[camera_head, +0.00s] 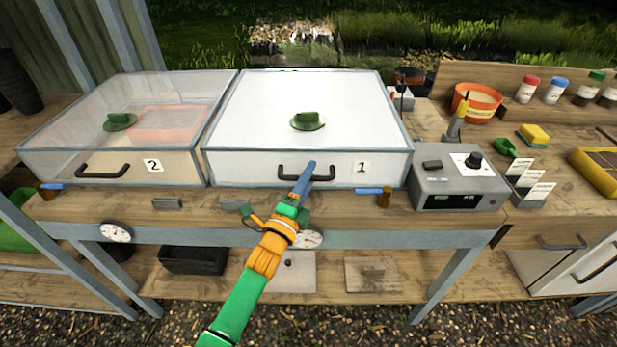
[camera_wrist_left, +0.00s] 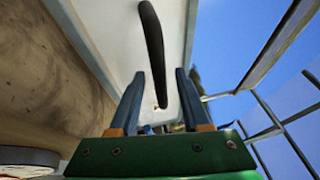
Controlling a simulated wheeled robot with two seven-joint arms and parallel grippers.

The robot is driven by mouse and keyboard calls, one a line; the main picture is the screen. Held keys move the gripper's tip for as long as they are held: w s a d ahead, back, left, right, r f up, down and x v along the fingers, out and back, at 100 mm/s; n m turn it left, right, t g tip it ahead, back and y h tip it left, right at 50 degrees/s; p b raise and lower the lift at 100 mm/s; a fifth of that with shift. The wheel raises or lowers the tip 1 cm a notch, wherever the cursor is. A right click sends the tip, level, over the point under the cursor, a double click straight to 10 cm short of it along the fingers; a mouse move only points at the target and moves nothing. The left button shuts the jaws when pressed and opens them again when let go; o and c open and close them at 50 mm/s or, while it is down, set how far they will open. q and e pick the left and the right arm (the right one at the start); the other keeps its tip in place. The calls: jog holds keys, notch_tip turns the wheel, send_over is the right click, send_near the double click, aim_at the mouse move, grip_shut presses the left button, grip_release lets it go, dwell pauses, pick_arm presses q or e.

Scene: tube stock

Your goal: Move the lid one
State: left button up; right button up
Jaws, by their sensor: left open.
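Lid one (camera_head: 265,110) is the pale, frosted top of the box labelled 1 (camera_head: 362,167) in the middle of the bench. It lies closed and has a green knob (camera_head: 308,121) on top. A black handle (camera_head: 327,178) is on the front of that box. In the left wrist view the handle (camera_wrist_left: 152,45) runs between the two open blue fingers (camera_wrist_left: 159,75), which are apart from each other. Whether they touch the handle cannot be told. My right gripper is not in view.
Box 2 (camera_head: 152,167), with a clear lid and an orange tray (camera_head: 170,122) inside, stands close on the left. A grey control unit (camera_head: 458,188) stands to the right of box 1. Blue-handled valves (camera_head: 370,190) and dials (camera_head: 116,232) are along the bench front.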

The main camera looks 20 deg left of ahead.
pick_arm(q)
jog(key=shift+s, duration=0.1)
grip_shut()
jog(key=shift+r, duration=0.1)
dwell(1.1)
